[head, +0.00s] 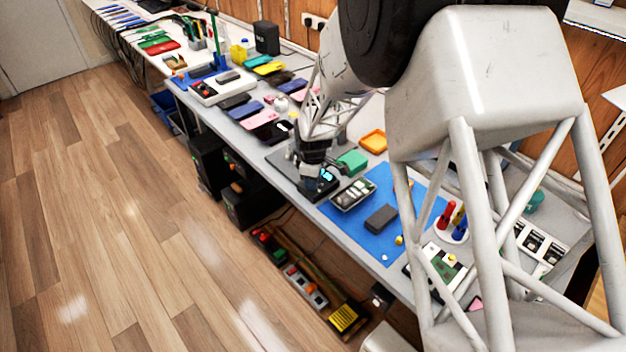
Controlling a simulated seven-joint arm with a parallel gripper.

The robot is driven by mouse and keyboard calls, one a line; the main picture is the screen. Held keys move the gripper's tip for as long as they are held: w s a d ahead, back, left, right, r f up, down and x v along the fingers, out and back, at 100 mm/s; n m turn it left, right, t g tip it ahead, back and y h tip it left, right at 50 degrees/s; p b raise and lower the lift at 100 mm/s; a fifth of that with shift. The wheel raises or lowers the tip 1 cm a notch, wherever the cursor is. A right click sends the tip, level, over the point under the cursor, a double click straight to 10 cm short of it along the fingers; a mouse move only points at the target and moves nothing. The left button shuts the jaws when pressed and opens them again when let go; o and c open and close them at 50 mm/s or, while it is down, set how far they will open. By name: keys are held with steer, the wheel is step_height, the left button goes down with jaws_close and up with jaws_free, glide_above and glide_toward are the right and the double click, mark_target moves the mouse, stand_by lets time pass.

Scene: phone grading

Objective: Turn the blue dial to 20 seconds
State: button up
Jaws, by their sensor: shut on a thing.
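My gripper (318,183) points down over a small dark device at the front edge of the bench, left of the blue mat. Its jaws are shut on what appears to be the blue dial, which is mostly hidden by the fingers. A small bright cyan patch (327,175) shows right beside the fingertips; I cannot tell whether it is part of the dial or a lit display. The dial's setting cannot be read from here.
A tray of small parts (353,194) stands close to the right of my gripper, with a green box (352,161) behind it. A dark grey block (381,219) lies on the blue mat (350,227). Phones (270,131) crowd the bench to the left. An orange tray (373,141) sits behind.

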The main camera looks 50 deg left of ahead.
steer(key=m, duration=1.2)
steer(key=shift+m, duration=0.3)
steer(key=m, duration=0.3)
steer(key=shift+m, duration=0.4)
steer(key=m, duration=1.2)
steer(key=shift+m, duration=2.2)
